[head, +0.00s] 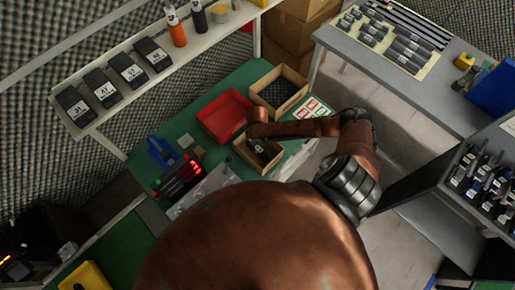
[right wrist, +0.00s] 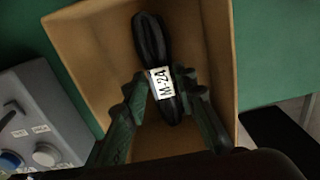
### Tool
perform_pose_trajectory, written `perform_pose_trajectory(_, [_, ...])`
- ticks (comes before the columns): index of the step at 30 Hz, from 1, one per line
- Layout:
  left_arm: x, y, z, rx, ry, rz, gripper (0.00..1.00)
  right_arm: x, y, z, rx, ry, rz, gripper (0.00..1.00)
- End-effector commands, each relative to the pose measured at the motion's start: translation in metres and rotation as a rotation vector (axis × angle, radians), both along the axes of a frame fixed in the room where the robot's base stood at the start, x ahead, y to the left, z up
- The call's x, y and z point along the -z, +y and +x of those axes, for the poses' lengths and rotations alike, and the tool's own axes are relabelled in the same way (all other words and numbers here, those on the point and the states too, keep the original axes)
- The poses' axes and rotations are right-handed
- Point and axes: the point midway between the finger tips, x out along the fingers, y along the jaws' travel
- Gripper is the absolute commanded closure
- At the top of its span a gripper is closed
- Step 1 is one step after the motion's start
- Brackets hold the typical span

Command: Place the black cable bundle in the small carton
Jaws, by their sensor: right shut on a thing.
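The black cable bundle (right wrist: 150,45) with a white M-24 label is between the fingers of my right gripper (right wrist: 160,88) in the right wrist view. My right gripper is shut on it. The small carton (right wrist: 88,50) surrounds the bundle in that view, but I cannot tell whether the bundle touches its floor. In the head view the small carton (head: 241,154) sits on the green bench, with my right gripper (head: 259,149) over its opening. The bundle is hard to make out there. My left gripper is not in view.
A red tray (head: 222,116) and a larger open carton (head: 279,86) stand close behind the small carton. A red-lit device (head: 177,178) and a grey panel with knobs (right wrist: 35,120) are at its left. A shelf with black boxes (head: 115,80) runs above the bench.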

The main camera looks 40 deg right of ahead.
Motion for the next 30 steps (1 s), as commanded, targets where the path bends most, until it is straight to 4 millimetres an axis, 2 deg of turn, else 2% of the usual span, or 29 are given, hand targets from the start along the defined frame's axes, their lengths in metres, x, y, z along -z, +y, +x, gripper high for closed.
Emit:
perform_pose_trajectory(1, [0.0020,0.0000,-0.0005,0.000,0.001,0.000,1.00,0.0091,0.0007,-0.0003,0.002,0.001,0.001,1.00])
perform_pose_trajectory(3, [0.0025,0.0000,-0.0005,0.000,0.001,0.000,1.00,0.0138,0.0002,0.0004,0.000,-0.001,-0.001,1.00])
perform_pose_trajectory(14, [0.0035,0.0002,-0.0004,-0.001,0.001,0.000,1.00,0.0170,-0.0001,0.0008,0.000,-0.001,-0.001,1.00])
perform_pose_trajectory(15, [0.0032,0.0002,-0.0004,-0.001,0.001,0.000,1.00,0.0169,-0.0001,0.0004,0.000,-0.001,-0.001,0.72])
perform_pose_trajectory(22, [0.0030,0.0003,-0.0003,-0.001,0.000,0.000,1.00,0.0166,0.0001,0.0003,0.000,-0.001,0.000,0.57])
perform_pose_trajectory(30, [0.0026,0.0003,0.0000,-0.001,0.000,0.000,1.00,0.0157,0.0001,0.0002,0.000,-0.001,0.000,0.57])
